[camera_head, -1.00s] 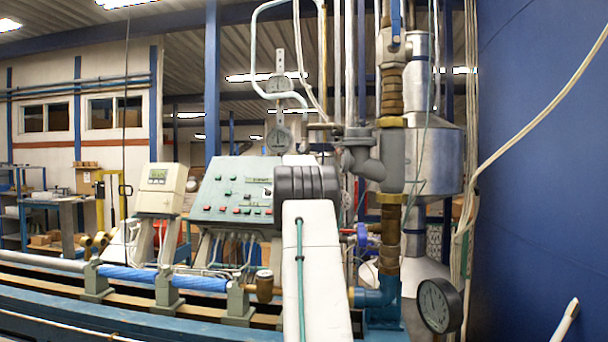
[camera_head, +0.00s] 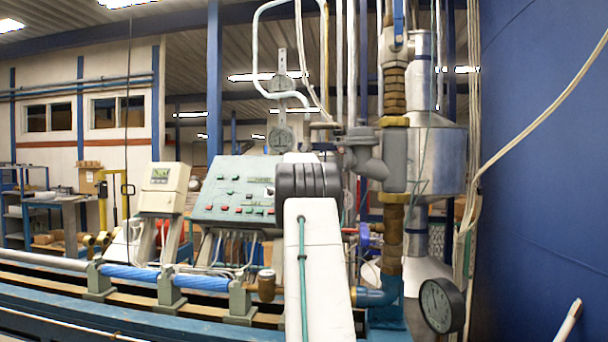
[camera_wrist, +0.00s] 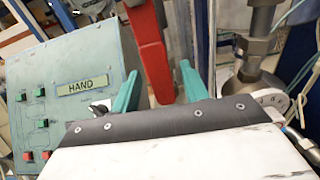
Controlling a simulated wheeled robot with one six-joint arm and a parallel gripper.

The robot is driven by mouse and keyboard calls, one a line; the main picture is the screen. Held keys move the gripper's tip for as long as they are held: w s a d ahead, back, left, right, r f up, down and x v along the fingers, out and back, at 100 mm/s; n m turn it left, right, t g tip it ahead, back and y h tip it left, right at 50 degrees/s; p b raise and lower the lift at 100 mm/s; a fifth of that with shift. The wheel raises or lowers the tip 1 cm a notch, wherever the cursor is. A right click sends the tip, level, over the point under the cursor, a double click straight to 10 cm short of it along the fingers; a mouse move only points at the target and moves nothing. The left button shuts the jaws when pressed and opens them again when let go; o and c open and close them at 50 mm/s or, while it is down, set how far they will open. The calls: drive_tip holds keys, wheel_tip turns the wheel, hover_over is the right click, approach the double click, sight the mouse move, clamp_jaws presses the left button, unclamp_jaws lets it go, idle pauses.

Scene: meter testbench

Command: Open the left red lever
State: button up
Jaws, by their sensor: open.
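A red lever (camera_wrist: 149,48) hangs down in the wrist view, long and slightly tilted. My gripper (camera_wrist: 160,72) is open, with one teal finger to the left of the lever and one to its right. The lever's lower end shows between the fingers, and I see no clear contact. I cannot tell from this view whether it is the left of several levers. In the head view my own arm and wrist hide the gripper and the lever.
A green control panel (camera_head: 234,190) with buttons stands to the left; its HAND label (camera_wrist: 87,86) shows close by. Metal pipework (camera_head: 394,160) and a round gauge (camera_head: 442,305) are on the right. A blue wall (camera_head: 545,150) closes the right side.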

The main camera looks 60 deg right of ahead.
drive_tip(key=v, duration=0.7)
drive_tip(key=shift+a, duration=0.15)
idle(0.4)
